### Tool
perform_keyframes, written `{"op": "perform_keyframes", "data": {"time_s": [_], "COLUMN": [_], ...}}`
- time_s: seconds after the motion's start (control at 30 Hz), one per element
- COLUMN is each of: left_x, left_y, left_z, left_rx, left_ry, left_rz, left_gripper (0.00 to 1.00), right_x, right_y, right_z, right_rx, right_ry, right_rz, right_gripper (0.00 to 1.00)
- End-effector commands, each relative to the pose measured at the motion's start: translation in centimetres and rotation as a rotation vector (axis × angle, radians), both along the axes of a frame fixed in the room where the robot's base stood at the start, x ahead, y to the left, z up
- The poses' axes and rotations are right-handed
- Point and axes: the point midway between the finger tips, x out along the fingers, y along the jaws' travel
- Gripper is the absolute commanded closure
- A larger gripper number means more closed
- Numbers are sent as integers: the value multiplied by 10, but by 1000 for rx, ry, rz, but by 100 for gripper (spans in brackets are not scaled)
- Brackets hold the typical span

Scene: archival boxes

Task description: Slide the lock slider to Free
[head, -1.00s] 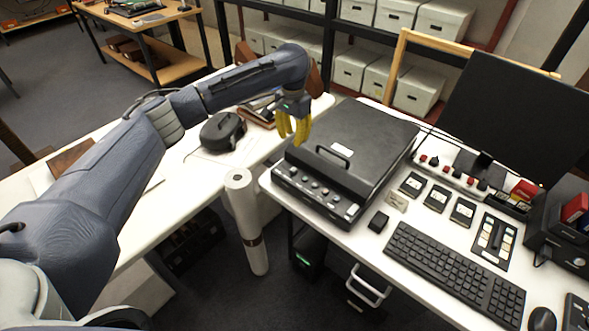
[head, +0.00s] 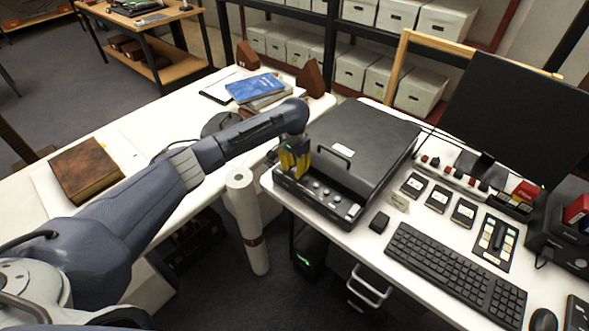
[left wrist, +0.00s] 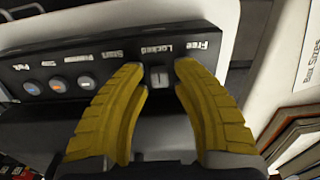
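The black scanner (head: 375,135) stands on the right desk with a control strip along its front edge. In the left wrist view, the lock slider is a small grey knob (left wrist: 160,76) below the word Locked; the word Free (left wrist: 204,45) is to its right. My left gripper (head: 296,172) is over the left end of the strip in the head view. In the left wrist view, its yellow fingers (left wrist: 162,68) are open, one on each side of the knob, with a gap visible on both sides. The head view hides the knob behind the fingers. My right gripper is not in view.
Round buttons (left wrist: 58,85) sit on the strip to the left in the wrist view. A white paper roll (head: 246,215) stands between the desks. A keyboard (head: 455,270) and a small black block (head: 379,222) lie on the right desk.

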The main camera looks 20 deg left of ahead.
Motion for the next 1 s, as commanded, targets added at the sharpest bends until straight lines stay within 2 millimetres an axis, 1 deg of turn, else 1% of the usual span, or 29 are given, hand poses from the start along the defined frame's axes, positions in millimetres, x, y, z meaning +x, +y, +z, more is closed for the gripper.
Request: {"op": "perform_keyframes", "data": {"time_s": [0.1, 0.43, 0.67, 0.7, 1.0], "left_x": [0, 0, 0, 0, 0], "left_y": [-1, 0, 0, 0, 0], "left_z": [-4, -4, -4, -4, -4], "left_rx": [-2, -1, -1, -1, -1], "left_ry": [1, 0, 0, 0, 0], "left_rz": [-1, -1, 0, 0, 0], "left_gripper": [73, 72, 98, 100, 100], "right_x": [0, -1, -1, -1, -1], "right_y": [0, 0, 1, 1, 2], "right_z": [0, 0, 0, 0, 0], "right_rx": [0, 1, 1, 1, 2], "right_ry": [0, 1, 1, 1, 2], "right_rz": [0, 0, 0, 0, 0], "right_gripper": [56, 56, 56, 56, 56]}}
